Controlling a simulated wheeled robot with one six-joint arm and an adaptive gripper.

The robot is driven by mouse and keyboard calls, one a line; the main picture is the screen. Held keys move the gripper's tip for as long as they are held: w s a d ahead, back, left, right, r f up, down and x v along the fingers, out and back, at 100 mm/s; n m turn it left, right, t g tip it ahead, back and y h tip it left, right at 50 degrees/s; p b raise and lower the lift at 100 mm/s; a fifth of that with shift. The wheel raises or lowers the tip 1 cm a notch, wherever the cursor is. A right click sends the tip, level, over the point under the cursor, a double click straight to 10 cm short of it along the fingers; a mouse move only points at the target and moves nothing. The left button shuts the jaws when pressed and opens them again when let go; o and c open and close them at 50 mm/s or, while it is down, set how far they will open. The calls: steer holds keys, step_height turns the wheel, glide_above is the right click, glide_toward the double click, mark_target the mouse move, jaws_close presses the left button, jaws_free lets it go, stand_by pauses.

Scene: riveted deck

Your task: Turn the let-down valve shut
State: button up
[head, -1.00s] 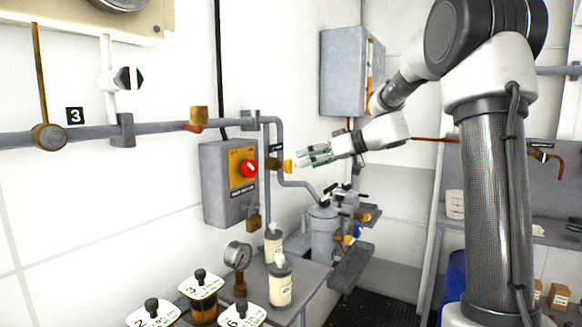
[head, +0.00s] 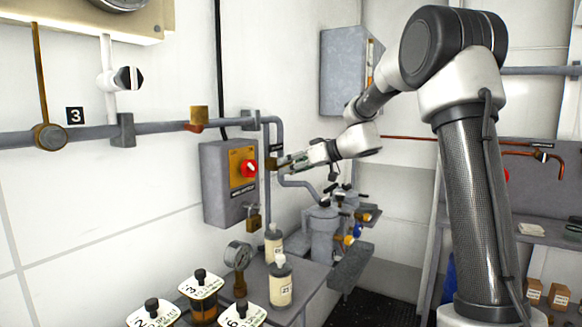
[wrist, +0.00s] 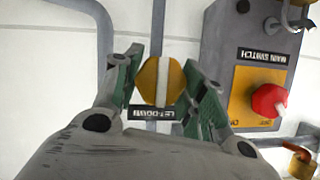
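The let-down valve has a round yellow knob with a pale bar across it (wrist: 161,82). The bar runs up and down in the wrist view, in line with the thin grey pipe behind. The black LET-DOWN label (wrist: 157,115) reads upside down there. My gripper (wrist: 164,68) is at the knob, with one green-padded finger on each side, close to its edges. The fingers look open around it; firm contact cannot be made out. In the head view my gripper (head: 288,162) reaches the valve from the right and hides most of the knob.
The grey main switch box (head: 218,185) with its red knob (head: 249,168) is close to the left of the valve. A padlock (head: 253,220) hangs below it. Grey pipes (head: 281,135) run along the wall. Bottles (head: 281,285) and a gauge (head: 238,255) stand below on the bench.

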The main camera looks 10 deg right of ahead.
steer(key=shift+c, duration=1.1)
steer(key=m+g+y, duration=0.1)
steer(key=m, duration=0.1)
steer(key=shift+d+f+m+y, duration=0.1)
steer(key=shift+m+y, duration=0.2)
steer(key=m+y, duration=0.1)
steer(key=m, duration=0.2)
steer(key=shift+w+g+y, duration=0.1)
steer(key=shift+g+y, duration=0.3)
steer(key=m+y, duration=0.1)
steer(key=m, duration=0.2)
steer(key=shift+m+y, duration=0.4)
steer(key=m+y, duration=0.1)
steer(key=m, duration=0.3)
steer(key=shift+f+y, duration=0.15)
steer(key=shift+y, duration=0.25)
steer(key=shift+m, duration=0.4)
